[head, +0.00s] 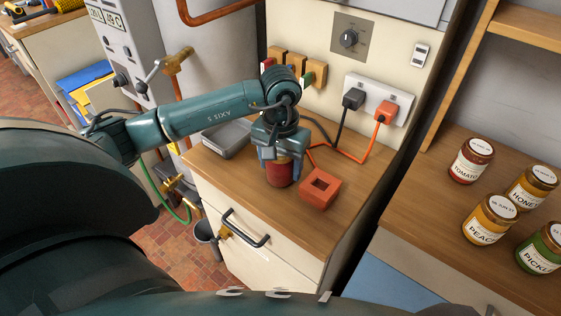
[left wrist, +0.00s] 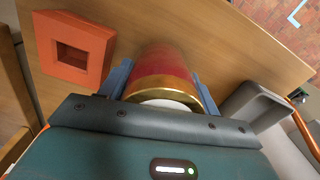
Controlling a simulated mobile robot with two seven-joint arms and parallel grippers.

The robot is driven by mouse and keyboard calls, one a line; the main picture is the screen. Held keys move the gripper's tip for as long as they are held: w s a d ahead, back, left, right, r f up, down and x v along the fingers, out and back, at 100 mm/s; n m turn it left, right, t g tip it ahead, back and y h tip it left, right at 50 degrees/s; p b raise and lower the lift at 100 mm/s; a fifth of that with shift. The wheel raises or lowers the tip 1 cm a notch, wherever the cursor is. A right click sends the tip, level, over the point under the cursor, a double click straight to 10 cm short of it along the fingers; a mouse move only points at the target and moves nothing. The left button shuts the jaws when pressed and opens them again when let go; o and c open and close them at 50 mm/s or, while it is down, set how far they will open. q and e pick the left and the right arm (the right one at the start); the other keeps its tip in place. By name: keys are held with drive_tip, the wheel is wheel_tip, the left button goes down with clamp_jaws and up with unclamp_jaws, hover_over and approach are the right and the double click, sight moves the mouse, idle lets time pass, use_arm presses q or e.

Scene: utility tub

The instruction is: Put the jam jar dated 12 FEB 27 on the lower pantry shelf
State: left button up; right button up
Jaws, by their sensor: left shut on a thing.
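My left gripper (head: 281,152) points down over the wooden cabinet top and is shut on a red jar (head: 279,174). In the left wrist view the red jar (left wrist: 163,70) with its gold-rimmed lid sits between the two blue fingers. Its label and date are not visible, and I cannot tell whether its base touches the wood. The wooden pantry shelf (head: 412,204) at right carries jars marked TOMATO (head: 471,165), HONEY (head: 531,190), PEACH (head: 488,222) and PICKLE (head: 541,252). Their lid dates are too small to read surely. My right gripper is not in view.
An orange block with a square hole (head: 319,188) stands close right of the held jar. A grey tray (head: 227,137) lies left. Plugs with black and orange cables (head: 352,157) hang behind. A dark gap separates cabinet and pantry. The shelf's left part is bare.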

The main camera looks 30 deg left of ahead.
use_arm(q)
drive_tip(key=shift+f, duration=0.25)
drive_tip(key=o, duration=1.3)
drive_tip(key=shift+r, duration=0.1)
drive_tip(key=shift+c, duration=0.2)
